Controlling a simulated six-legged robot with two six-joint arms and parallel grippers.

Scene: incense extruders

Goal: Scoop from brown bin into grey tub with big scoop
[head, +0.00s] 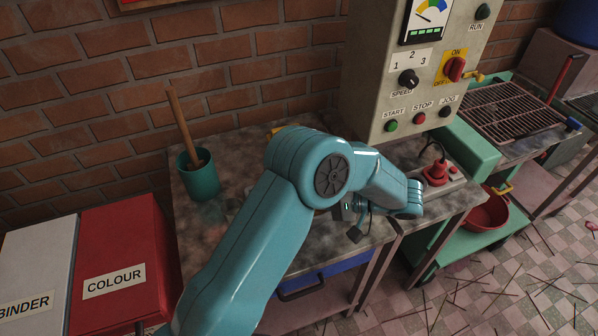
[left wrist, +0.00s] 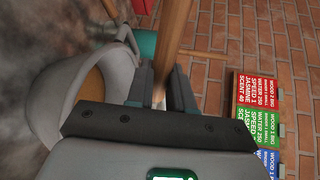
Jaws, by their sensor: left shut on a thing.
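My left gripper (left wrist: 172,84) is shut on a wooden handle (left wrist: 174,38) in the left wrist view. The handle runs toward the picture's top edge; the scoop's head is not visible. A pale grey rounded tub (left wrist: 62,78) with tan stuff inside is beside and below the gripper. Whether the scoop touches the tub cannot be told. In the head view my left arm covers the middle of the table and hides the gripper, scoop and tub. No brown bin can be made out. My right gripper is not in view.
A teal pot (head: 202,181) holding a wooden stick (head: 184,122) stands at the table's back left. A control panel (head: 418,70) rises behind. Red COLOUR (head: 120,245) and pale BINDER (head: 40,262) bins stand at left. Labelled cards (left wrist: 256,118) hang on the brick wall.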

